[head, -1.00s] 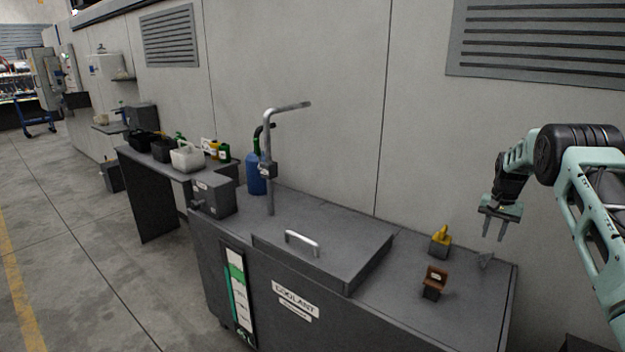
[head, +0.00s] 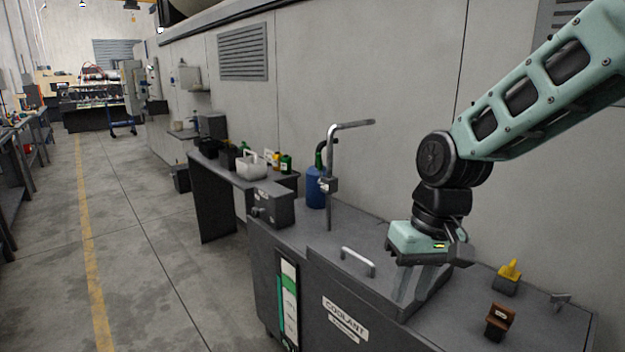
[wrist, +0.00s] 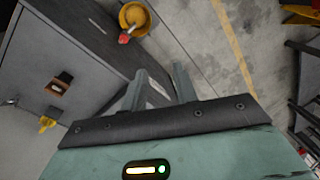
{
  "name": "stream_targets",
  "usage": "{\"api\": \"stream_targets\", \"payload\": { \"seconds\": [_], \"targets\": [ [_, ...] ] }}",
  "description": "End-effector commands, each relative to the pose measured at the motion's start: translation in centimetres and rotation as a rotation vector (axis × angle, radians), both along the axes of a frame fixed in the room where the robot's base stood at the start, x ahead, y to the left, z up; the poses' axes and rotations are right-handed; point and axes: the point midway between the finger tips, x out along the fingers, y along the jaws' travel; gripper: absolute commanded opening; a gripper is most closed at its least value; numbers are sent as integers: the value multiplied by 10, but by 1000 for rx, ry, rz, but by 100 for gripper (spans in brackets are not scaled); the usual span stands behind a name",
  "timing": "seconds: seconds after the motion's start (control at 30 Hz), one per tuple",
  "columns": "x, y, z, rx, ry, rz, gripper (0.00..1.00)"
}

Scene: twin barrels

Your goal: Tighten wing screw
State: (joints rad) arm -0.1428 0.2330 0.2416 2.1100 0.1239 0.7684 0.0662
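Three small fittings stand on the right part of the coolant tank top: a yellow one (head: 508,277), a brown one (head: 499,321) and a small grey winged piece (head: 560,299). The grey piece looks most like a wing screw, but it is too small to be sure. In the wrist view, the yellow fitting (wrist: 46,124) and brown fitting (wrist: 58,86) lie left of my gripper. My gripper (head: 412,290) is in front of the tank lid's right part, fingers downward. In the wrist view my gripper (wrist: 160,80) has its fingers apart with nothing between them.
The coolant tank (head: 345,319) has a lid handle (head: 358,262) and a bent pipe (head: 329,180) behind it. A grey box (head: 271,205) and blue bottle (head: 316,187) stand left. A yellow bucket (wrist: 135,17) shows in the wrist view. The left floor is clear.

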Motion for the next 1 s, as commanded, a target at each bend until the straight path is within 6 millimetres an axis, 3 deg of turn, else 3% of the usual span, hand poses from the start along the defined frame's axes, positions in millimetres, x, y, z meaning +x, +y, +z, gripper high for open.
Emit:
{"api": "stream_targets", "payload": {
  "seconds": [0.03,0.2,0.3,0.43,0.67,0.77,0.87,0.97,1.0],
  "targets": [
    [-37,14,3,-11,-9,82,29],
    [-136,27,-2,-53,-37,304,29],
    [-172,22,-7,-74,-50,386,29],
    [-193,17,-11,-88,-59,438,29],
    [-196,16,-12,-90,-59,445,29],
    [-187,18,-11,-85,-59,455,29],
    [-156,25,-5,-72,-60,494,29],
    [-97,26,4,-50,-68,569,29],
    [-68,23,7,-41,-75,605,29]
  ]
}}
